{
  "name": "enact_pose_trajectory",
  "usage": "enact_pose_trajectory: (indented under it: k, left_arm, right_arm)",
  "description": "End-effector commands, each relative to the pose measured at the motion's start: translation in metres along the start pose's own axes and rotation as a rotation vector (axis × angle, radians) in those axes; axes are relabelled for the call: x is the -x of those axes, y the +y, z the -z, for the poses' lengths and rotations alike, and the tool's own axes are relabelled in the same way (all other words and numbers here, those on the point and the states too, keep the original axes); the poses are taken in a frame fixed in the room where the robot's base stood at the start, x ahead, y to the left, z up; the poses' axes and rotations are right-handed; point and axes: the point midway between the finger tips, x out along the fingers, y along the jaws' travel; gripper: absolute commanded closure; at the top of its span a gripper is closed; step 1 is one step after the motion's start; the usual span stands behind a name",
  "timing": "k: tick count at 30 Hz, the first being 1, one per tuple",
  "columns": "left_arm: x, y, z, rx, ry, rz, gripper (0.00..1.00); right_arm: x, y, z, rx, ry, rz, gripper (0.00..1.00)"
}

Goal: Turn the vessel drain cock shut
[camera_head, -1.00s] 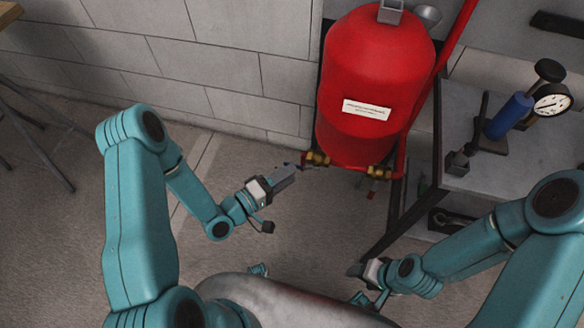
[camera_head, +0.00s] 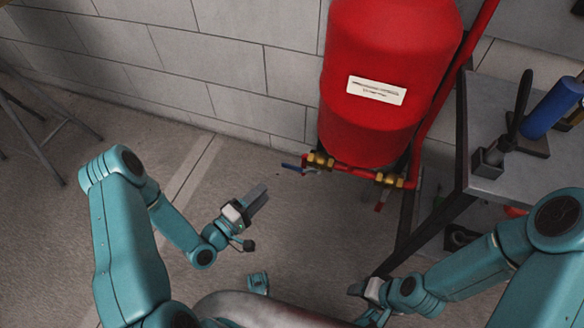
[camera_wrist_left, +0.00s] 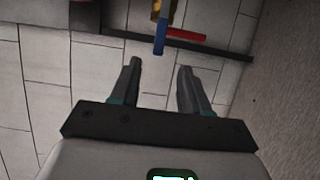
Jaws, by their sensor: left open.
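The red vessel (camera_head: 375,85) stands against the wall, with a pipe and two brass cocks at its foot. The left cock (camera_head: 319,161) has a blue lever (camera_head: 292,167) pointing left; the right cock (camera_head: 389,179) has a red lever (camera_head: 381,207) hanging down. No marking shows which is the drain cock. My left gripper (camera_head: 262,191) is open and empty, below and left of the blue lever and apart from it. In the left wrist view the blue lever (camera_wrist_left: 160,40) lies beyond the open fingers (camera_wrist_left: 160,82). My right gripper (camera_head: 356,289) is low, its fingers unclear.
A steel bench (camera_head: 487,185) with a blue cylinder (camera_head: 552,107) stands right of the vessel. A red pipe (camera_head: 450,85) runs up beside the vessel. A stool (camera_head: 40,145) stands at far left. The floor left of the cocks is clear.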

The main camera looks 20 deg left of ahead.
Motion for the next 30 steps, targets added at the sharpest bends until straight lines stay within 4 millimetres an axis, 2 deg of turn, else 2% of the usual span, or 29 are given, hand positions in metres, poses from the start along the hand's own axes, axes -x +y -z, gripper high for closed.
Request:
enact_pose_trajectory:
  k: [1,9,15,22,29,30]
  left_arm:
    - [-0.013,-0.001,-0.002,-0.004,-0.007,-0.003,0.54]
    - [-0.081,-0.001,-0.002,-0.004,-0.003,-0.004,0.54]
    - [-0.117,-0.001,-0.002,-0.002,0.000,-0.002,0.54]
    - [-0.135,0.000,-0.001,-0.001,0.001,-0.001,0.54]
    - [-0.135,0.000,-0.001,0.000,0.002,0.000,0.54]
    - [-0.135,0.000,-0.001,0.000,0.002,0.000,0.61]
  right_arm:
    - [-0.004,0.001,0.000,0.000,0.000,0.000,0.40]
    - [-0.014,0.006,0.002,-0.003,0.004,0.000,0.40]
    - [-0.019,0.009,0.004,-0.008,0.008,-0.001,0.40]
    - [-0.021,0.010,0.004,-0.011,0.010,-0.001,0.40]
    - [-0.021,0.010,0.005,-0.011,0.011,-0.001,0.40]
    - [-0.021,0.010,0.004,-0.011,0.011,-0.001,0.40]
